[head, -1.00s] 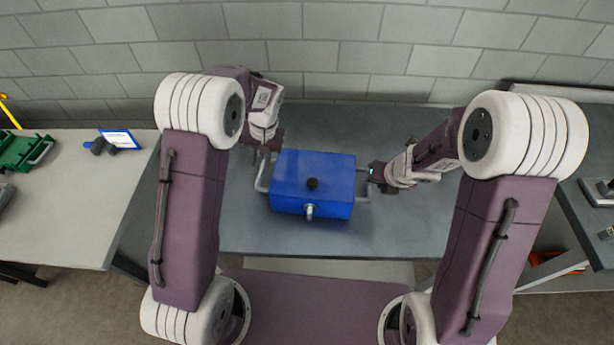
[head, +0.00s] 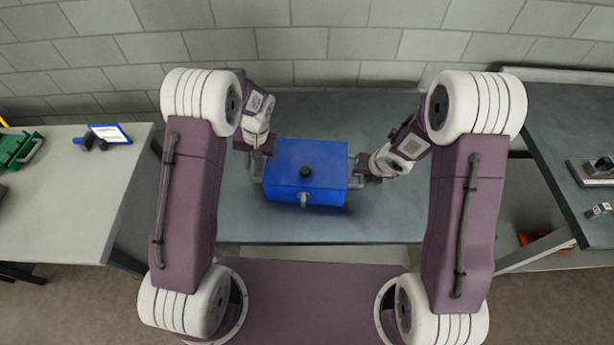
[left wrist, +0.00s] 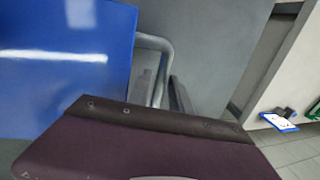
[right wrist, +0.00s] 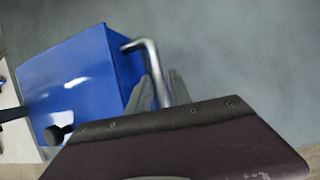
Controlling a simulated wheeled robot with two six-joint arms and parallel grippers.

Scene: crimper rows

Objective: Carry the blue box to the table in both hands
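Finger contact with the handles is unclear.
A side table (head: 60,215) on the left holds a green item (head: 15,148) and a blue-edged sign (head: 110,133). A bench (head: 560,150) on the right holds grey metal tools (head: 597,172). A block wall (head: 330,40) stands behind. The grey table around the box is clear.

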